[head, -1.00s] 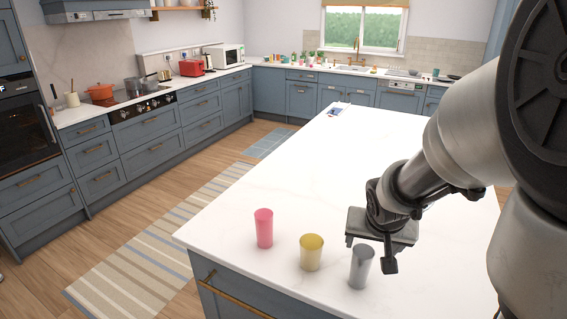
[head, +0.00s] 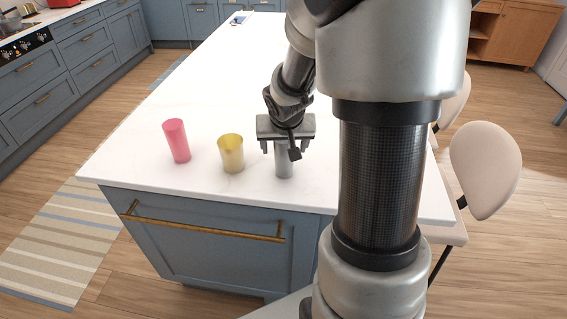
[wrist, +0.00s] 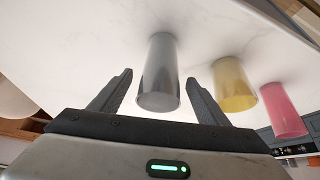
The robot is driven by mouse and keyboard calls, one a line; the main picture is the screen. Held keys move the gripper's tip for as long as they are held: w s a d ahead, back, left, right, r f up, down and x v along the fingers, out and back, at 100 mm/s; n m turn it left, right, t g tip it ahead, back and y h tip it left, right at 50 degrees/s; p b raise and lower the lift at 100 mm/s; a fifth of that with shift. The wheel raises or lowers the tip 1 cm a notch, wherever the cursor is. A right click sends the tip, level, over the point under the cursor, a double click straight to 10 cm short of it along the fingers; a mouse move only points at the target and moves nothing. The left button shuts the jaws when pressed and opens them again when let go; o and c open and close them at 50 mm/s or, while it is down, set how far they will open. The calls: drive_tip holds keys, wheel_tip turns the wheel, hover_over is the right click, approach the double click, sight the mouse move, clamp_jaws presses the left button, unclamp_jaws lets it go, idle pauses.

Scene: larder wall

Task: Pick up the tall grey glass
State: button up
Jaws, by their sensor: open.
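The tall grey glass (head: 284,163) stands upright on the white island top near its front edge. Its upper part is hidden behind my gripper (head: 281,148) in the head view. In the wrist view the grey glass (wrist: 160,75) shows between and just beyond the two fingers of my gripper (wrist: 158,84). The fingers are spread apart with a gap on both sides of the glass. The gripper is open and holds nothing.
A yellow glass (head: 231,153) stands just left of the grey one, close to a finger in the wrist view. A pink glass (head: 176,141) stands farther left. The island top (head: 190,100) behind them is clear. Pale chairs (head: 485,165) stand at the right.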

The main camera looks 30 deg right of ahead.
drive_tip(key=shift+w+d+f, duration=0.15)
drive_tip(key=shift+w+f, duration=0.1)
drive_tip(key=shift+f, duration=0.25)
drive_tip(key=shift+r, duration=0.1)
drive_tip(key=c, duration=1.2)
drive_tip(key=shift+c, duration=0.6)
drive_tip(key=shift+r, duration=0.1)
